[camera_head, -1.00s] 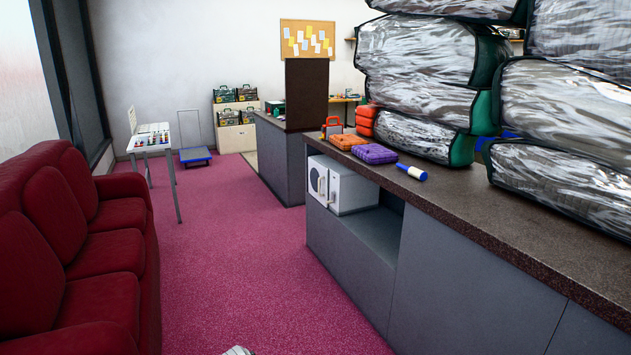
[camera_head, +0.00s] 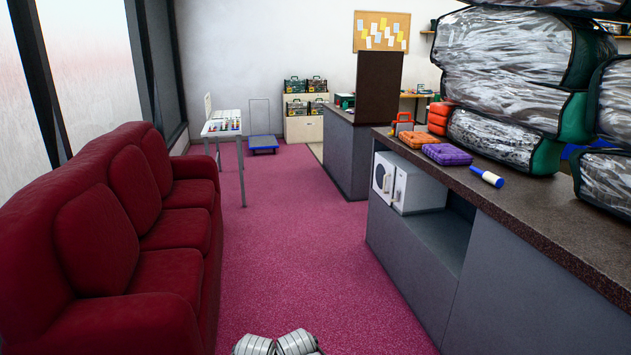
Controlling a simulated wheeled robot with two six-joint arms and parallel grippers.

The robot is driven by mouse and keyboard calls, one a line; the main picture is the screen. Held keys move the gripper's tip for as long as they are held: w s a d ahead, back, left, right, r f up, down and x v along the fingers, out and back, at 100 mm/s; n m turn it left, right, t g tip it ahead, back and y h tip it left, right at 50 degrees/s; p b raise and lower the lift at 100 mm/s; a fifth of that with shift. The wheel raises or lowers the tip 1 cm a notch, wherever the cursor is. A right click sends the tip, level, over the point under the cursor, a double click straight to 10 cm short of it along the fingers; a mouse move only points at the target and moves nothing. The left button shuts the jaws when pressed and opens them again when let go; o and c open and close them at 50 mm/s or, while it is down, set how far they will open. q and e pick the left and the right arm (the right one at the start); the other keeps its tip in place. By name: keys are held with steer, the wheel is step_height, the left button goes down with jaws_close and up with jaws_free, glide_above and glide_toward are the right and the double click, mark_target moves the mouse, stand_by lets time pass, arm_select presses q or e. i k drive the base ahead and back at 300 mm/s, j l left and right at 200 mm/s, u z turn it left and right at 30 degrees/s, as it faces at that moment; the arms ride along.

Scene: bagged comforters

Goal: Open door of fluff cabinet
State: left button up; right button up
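No door is plainly marked as the fluff cabinet. A grey counter (camera_head: 530,290) runs along the right, with flat front panels and an open niche. Bagged comforters (camera_head: 505,88) in clear bags with green sides are stacked on the counter top. Only rounded grey-white parts of my own body show at the bottom edge. Neither gripper can be seen.
A red sofa (camera_head: 130,225) lines the left side. The pink carpet (camera_head: 290,235) between sofa and counter is clear. A white table (camera_head: 222,128), a blue trolley (camera_head: 262,143) and a second counter (camera_head: 345,155) stand farther back. Orange and purple cases (camera_head: 447,154) lie on the near counter.

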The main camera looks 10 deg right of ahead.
mark_target(380, 178)
steer(key=i+l+z, duration=0.25)
steer(key=i, duration=0.5)
steer(key=i+z, duration=0.3)
steer(key=i, duration=1.45)
steer(key=i+u, duration=0.1)
steer(key=i, duration=0.9)
steer(key=i+l+u, duration=0.2)
steer(key=i, duration=0.3)
steer(key=i+l+u, duration=0.25)
steer(key=i, duration=0.2)
steer(key=i+j, duration=0.05)
steer(key=j, duration=0.05)
